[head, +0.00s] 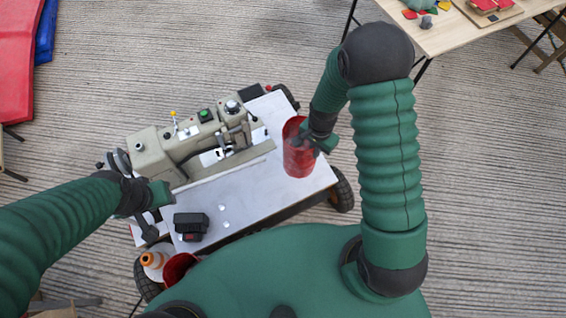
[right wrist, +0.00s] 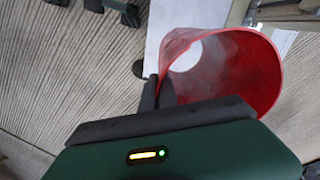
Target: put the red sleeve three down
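The red sleeve (head: 299,160) is a hollow open tube, roughly upright at the right end of the white cart top (head: 250,190). My right gripper (head: 309,140) is at its upper rim. In the right wrist view, the dark fingers (right wrist: 158,94) close on the wall of the sleeve (right wrist: 255,70), and white shows through its far opening. I cannot tell whether its lower end touches the cart top. My left gripper (head: 148,222) is beside the left end of the sewing-type machine; its fingers are too small and dark to read.
The beige machine (head: 180,150) fills the cart's back left. A black block (head: 190,225) and small white pieces lie in front. A red round container (head: 180,268) and an orange-and-white item (head: 153,260) are at the near left. A wooden table (head: 470,35) stands far right.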

